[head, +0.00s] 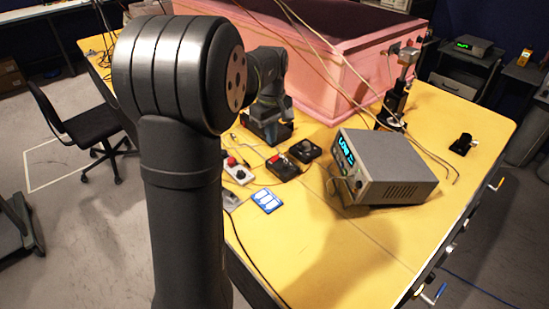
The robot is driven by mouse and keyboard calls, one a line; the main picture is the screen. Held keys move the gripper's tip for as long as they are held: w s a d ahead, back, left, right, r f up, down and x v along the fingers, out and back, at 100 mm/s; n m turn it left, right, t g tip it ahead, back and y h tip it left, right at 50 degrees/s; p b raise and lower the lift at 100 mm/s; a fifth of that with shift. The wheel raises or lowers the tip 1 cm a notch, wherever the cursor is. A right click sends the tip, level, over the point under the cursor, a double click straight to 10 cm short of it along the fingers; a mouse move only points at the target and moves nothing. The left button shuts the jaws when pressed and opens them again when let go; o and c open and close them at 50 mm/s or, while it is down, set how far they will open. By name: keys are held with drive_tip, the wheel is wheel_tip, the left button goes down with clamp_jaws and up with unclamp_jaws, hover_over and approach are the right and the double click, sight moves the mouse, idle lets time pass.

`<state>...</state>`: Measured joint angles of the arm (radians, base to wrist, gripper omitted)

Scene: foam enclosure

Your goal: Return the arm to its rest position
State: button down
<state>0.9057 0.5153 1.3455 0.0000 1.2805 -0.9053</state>
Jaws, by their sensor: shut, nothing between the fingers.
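My arm's large dark link (180,150) fills the left foreground of the head view. Behind it, my wrist (268,75) hangs over the yellow table in front of the pink foam enclosure. My gripper (268,130) is below the wrist, pointing down close to the tabletop, beside the small control boxes. It is small and dark here, and it is shut with nothing held. My foreground link hides part of my arm. I cannot tell whether the gripper touches the table.
The pink foam enclosure (345,85) stands behind my wrist. A grey instrument (385,170) with a lit display sits tilted to the right. Control boxes (283,167), a blue card (267,201) and loose cables lie nearby. The front of the yellow table (340,270) is clear.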

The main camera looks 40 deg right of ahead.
wheel_tip(320, 180, down, 7)
idle(0.7)
drive_tip(key=shift+r, duration=0.15)
drive_tip(key=shift+r, duration=4.45)
wheel_tip(320, 180, up, 7)
drive_tip(key=t+h, duration=0.2)
hover_over(272, 160)
drive_tip(key=s+a, duration=0.2)
drive_tip(key=s, duration=0.2)
drive_tip(key=shift+w+f, duration=0.2)
drive_tip(key=shift+f, duration=0.4)
drive_tip(key=c, duration=2.1)
unclamp_jaws()
